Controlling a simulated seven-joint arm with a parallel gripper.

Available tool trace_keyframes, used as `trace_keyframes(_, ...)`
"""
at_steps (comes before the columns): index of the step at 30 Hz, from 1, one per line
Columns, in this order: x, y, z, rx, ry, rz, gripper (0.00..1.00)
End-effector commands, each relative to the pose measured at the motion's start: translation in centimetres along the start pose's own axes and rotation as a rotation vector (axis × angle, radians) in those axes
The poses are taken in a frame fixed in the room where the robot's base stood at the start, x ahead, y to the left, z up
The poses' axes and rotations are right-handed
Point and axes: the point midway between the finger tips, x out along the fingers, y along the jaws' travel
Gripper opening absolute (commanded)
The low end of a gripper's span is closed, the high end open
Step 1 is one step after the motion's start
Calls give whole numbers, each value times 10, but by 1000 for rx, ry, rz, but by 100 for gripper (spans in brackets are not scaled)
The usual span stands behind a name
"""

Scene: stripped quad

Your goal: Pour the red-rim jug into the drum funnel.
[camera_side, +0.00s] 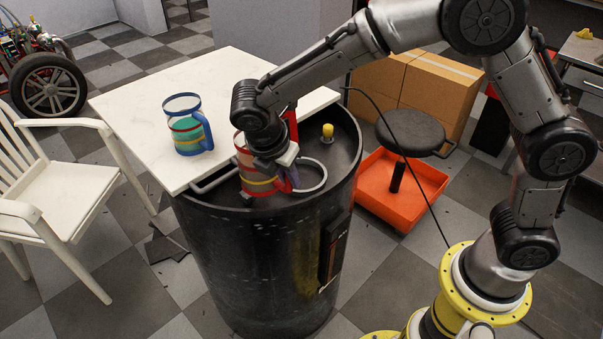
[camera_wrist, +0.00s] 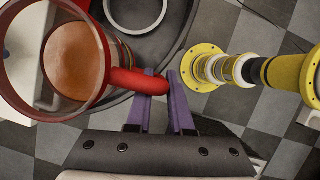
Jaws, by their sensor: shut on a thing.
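The red-rim jug (camera_side: 258,187) is clear-walled with colored bands and stands about upright over the drum top. The wrist view looks into the jug (camera_wrist: 100,85) and shows orange-brown contents. My gripper (camera_wrist: 163,76) has its purple fingers closed on the red handle; in the side view my gripper (camera_side: 284,172) is partly hidden by the wrist. The dark drum (camera_side: 250,255) has a grey ring (camera_side: 322,178) on top, just right of the jug, probably the funnel's rim. The ring also shows in the wrist view (camera_wrist: 135,28). I cannot tell whether the jug touches the drum top.
A blue-rim jug (camera_side: 187,127) with green contents stands on the white table (camera_side: 130,110), left of the drum. A yellow cap (camera_side: 327,132) sits on the drum top behind the ring. A white chair (camera_side: 65,190), a black stool (camera_side: 412,132) and an orange tray (camera_side: 375,200) stand around.

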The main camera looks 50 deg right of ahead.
Motion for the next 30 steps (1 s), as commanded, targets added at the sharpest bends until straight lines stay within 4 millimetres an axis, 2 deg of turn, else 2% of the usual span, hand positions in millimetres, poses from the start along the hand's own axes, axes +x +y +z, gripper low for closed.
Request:
trace_keyframes(8, 2, 0, 4, 8, 64, 13, 0)
trace_keyframes(30, 22, -4, 20, 35, 423, 76, 0)
